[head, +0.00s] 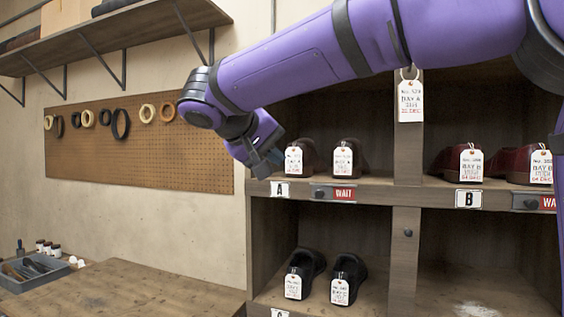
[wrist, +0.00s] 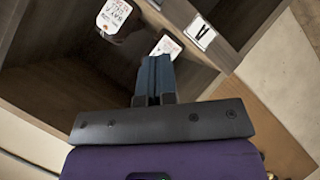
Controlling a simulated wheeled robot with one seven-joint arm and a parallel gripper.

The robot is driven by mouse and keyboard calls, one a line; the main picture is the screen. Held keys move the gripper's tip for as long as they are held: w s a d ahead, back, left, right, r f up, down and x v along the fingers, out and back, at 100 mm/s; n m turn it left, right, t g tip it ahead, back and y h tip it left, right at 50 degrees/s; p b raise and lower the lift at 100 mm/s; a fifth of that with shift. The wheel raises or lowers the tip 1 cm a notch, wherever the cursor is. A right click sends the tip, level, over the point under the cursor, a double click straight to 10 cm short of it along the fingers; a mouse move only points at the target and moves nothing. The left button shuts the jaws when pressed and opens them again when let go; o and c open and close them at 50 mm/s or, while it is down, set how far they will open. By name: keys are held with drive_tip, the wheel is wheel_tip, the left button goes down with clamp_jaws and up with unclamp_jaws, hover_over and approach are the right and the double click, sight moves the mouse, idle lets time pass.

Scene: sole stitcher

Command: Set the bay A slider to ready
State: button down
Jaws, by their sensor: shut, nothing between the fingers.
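The bay A slider (head: 319,193) is a small dark grey plate with a knob, on the shelf's front edge below bay A. The red WAIT sign (head: 344,194) shows just right of it. The white A label (head: 279,189) is to its left, and also shows in the wrist view (wrist: 201,32). My gripper (head: 264,168) is in front of the left side of bay A, above the A label and up and left of the slider. In the wrist view its fingers (wrist: 153,75) are together and empty. I cannot make out the slider in the wrist view.
Dark shoes with white tags (head: 342,160) stand in bay A, just right of my gripper. Bay B holds red shoes (head: 518,163) above its own label (head: 469,199). A wooden upright (head: 407,150) divides the bays. The workbench (head: 130,290) is clear near the shelf.

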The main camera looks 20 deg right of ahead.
approach(309, 184)
drive_tip(key=x, duration=0.3)
drive_tip(key=shift+s+d+f, duration=0.25)
drive_tip(key=shift+d+f, duration=0.55)
drive_tip(key=shift+d, duration=0.3)
drive_tip(key=shift+s+d+f, duration=0.1)
drive_tip(key=shift+d+f, duration=0.3)
drive_tip(key=shift+f, duration=0.05)
drive_tip(key=shift+s+d+f, duration=0.1)
drive_tip(key=shift+d+f, duration=0.05)
drive_tip(key=shift+s+d, duration=0.8)
drive_tip(key=shift+d, duration=0.35)
drive_tip(key=shift+s+d, duration=0.85)
drive_tip(key=shift+d, duration=0.25)
